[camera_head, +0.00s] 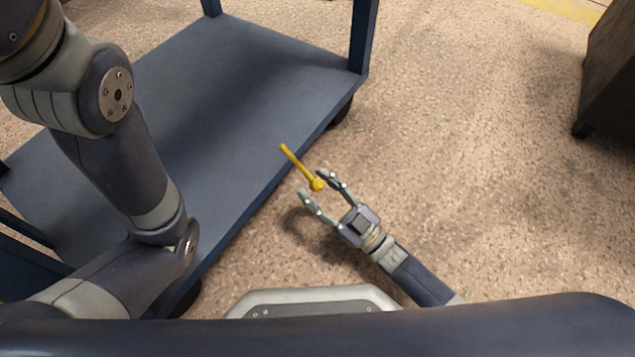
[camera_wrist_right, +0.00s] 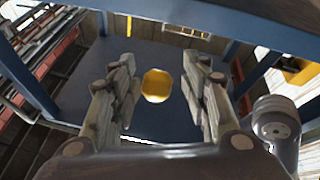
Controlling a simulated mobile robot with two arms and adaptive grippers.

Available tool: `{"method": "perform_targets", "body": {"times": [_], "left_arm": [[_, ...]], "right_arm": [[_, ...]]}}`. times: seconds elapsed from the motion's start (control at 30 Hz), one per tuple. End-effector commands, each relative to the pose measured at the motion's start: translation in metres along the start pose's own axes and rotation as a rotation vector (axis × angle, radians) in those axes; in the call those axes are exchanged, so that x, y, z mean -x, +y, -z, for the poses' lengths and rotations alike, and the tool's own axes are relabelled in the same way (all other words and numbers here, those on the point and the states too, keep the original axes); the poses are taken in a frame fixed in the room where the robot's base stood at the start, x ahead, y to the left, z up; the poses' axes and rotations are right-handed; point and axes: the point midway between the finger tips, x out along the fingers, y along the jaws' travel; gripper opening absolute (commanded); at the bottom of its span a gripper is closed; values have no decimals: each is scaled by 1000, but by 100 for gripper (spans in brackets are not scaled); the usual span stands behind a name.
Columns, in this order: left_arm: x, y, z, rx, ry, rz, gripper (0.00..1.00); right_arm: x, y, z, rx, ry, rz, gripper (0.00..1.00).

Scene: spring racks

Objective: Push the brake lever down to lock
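The yellow brake lever (camera_head: 300,166) sticks out from the near right edge of the blue cart's lower shelf (camera_head: 215,90) in the head view. Its rounded knob points toward my right gripper. My right gripper (camera_head: 320,186) is open, with its fingers on either side of the knob. In the right wrist view the knob (camera_wrist_right: 157,86) shows between the two open fingers (camera_wrist_right: 158,100), with a gap on each side. Whether a finger touches the lever cannot be told. My left arm crosses the left of the head view, but its gripper is out of sight.
The cart's blue posts (camera_head: 363,35) rise at its corners, and a dark caster (camera_head: 341,110) sits under the right corner. A dark cabinet (camera_head: 608,80) stands at the far right. The speckled floor (camera_head: 480,170) between them is clear.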

Motion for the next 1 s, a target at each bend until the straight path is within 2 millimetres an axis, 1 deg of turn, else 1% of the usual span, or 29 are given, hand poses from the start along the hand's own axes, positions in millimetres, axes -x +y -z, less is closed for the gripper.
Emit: {"method": "perform_targets", "body": {"times": [0.2, 0.3, 0.37, 0.6, 0.7, 0.83, 1.0], "left_arm": [[0, 0, -1, 0, -3, 2, 44], [1, -1, -2, 0, -6, 4, 44], [0, -1, -2, 0, -5, 4, 44], [0, 0, -1, 0, -2, 2, 44], [0, 0, -1, 0, -1, 1, 44], [0, 0, 0, 0, -1, 1, 44], [0, 0, 0, 0, 0, 1, 44]], "right_arm": [[-3, 2, 4, 1, 11, -3, 44], [0, 3, 4, 1, 11, -4, 44], [6, 3, 4, 1, 10, -4, 44], [46, 2, 2, 0, 7, -3, 44], [60, 2, 2, 1, 7, -3, 44], [71, 2, 2, 1, 8, -3, 44], [73, 2, 2, 1, 8, -3, 44]]}}
